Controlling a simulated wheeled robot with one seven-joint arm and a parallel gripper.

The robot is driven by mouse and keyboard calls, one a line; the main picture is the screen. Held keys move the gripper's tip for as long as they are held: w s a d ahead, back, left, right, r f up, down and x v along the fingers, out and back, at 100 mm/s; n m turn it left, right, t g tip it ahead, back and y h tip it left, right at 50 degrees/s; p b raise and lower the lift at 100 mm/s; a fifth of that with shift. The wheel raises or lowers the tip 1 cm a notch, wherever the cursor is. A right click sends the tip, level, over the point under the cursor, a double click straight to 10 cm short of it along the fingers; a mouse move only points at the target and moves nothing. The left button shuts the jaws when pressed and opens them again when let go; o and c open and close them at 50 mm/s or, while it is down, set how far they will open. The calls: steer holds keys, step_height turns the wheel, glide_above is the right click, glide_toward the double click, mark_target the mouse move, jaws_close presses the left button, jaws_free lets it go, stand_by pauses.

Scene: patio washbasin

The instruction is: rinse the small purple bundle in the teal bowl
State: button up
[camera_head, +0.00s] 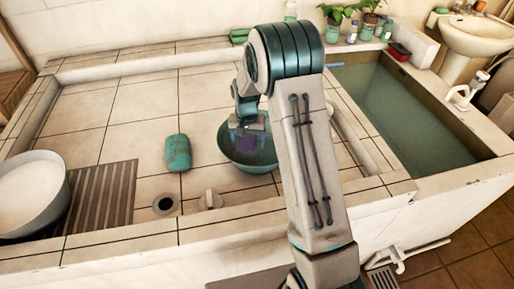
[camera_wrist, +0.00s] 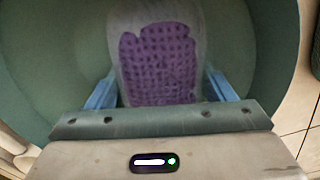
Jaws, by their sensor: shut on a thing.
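The teal bowl (camera_head: 238,158) stands on the tiled counter, partly hidden behind my arm. In the wrist view its wall (camera_wrist: 275,50) surrounds the fingers of my gripper (camera_wrist: 160,92). The small purple bundle (camera_wrist: 158,65) has a knobbly woven look and a pale, see-through wrapping around it. It sits between the two blue fingers, and my gripper is shut on it. In the head view my gripper (camera_head: 246,122) reaches down into the bowl, with the purple bundle (camera_head: 246,143) inside the rim. I cannot tell whether the bundle touches the bowl's bottom.
A green rounded block (camera_head: 178,152) lies left of the bowl. A drain hole (camera_head: 165,204) is at the front. A metal basin (camera_head: 35,195) stands at the far left by a slatted rack (camera_head: 105,195). A water-filled trough (camera_head: 400,115) is to the right.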

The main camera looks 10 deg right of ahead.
mark_target(257, 141)
steer(key=shift+d, duration=0.1)
steer(key=shift+s+d, duration=0.35)
steer(key=shift+d, duration=0.35)
steer(key=shift+s+d, duration=0.3)
steer(key=shift+d, duration=0.35)
step_height(257, 141, up, 12)
steer(key=p, duration=0.7)
steer(key=shift+r, duration=0.2)
steer(key=shift+r+p, duration=0.1)
steer(key=shift+p, duration=0.3)
stand_by(0.3)
